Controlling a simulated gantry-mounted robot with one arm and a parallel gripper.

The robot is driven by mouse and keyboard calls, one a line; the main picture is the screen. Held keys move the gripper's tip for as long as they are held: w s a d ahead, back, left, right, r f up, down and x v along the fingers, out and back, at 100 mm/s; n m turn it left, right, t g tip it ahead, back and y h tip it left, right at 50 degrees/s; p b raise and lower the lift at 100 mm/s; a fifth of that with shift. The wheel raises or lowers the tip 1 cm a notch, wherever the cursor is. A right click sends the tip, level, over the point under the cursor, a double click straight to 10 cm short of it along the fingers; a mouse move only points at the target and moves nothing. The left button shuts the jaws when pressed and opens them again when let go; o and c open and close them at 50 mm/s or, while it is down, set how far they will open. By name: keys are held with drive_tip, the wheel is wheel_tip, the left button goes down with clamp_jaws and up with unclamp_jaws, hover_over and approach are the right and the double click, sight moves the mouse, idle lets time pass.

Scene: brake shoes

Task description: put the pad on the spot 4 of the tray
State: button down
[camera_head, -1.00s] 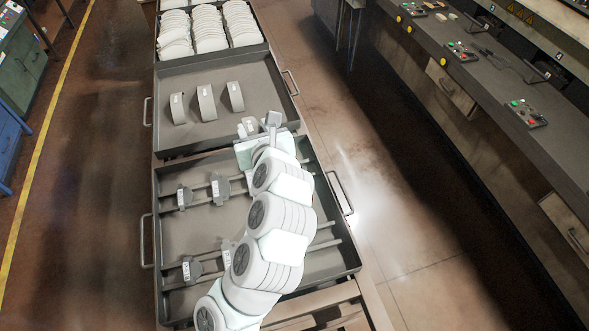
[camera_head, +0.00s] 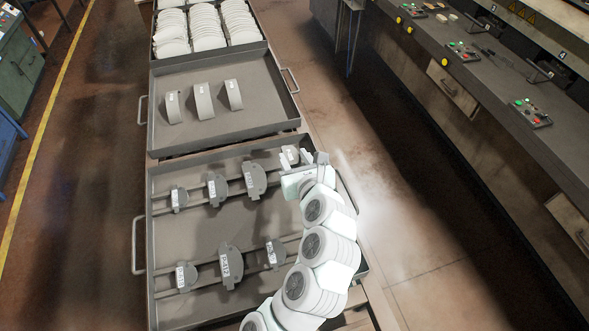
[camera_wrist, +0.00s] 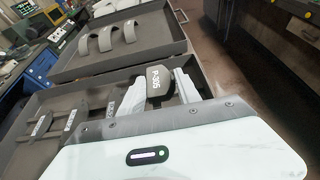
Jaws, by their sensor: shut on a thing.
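My gripper (camera_head: 304,163) is over the far right part of the near tray (camera_head: 220,309). It is shut on a dark grey pad with a white label, at the right end of the far rail pair in the head view. In the wrist view the pad (camera_wrist: 160,84) sits between the two fingers (camera_wrist: 157,88), its label reading P-306 or similar. I cannot tell whether the pad touches the rails. Left of it on the same rails stand three labelled pads, the nearest being a larger pad (camera_head: 254,179). No spot number is legible.
Three more pads, one of them a tall pad (camera_head: 230,266), stand on the near rails. The middle tray (camera_head: 240,126) holds three curved shoes (camera_head: 203,100). The far tray (camera_head: 268,45) holds stacked shoes. Raised walls and side handles edge the trays.

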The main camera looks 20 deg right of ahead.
drive_tip(key=shift+f, duration=2.5)
drive_tip(key=shift+f, duration=0.15)
drive_tip(key=c, duration=0.9)
unclamp_jaws()
drive_tip(key=shift+o, duration=0.2)
drive_tip(key=shift+s+r, duration=0.1)
drive_tip(key=shift+r, duration=0.1)
drive_tip(key=v, duration=0.5)
drive_tip(key=shift+s+r, duration=0.1)
drive_tip(key=shift+r, duration=0.05)
drive_tip(key=p+v, duration=0.5)
drive_tip(key=p, duration=0.2)
drive_tip(key=shift+r, duration=0.1)
drive_tip(key=shift+s+r+p, duration=0.2)
drive_tip(key=shift+s+p, duration=0.35)
drive_tip(key=shift+p, duration=0.5)
drive_tip(key=shift+s, duration=0.1)
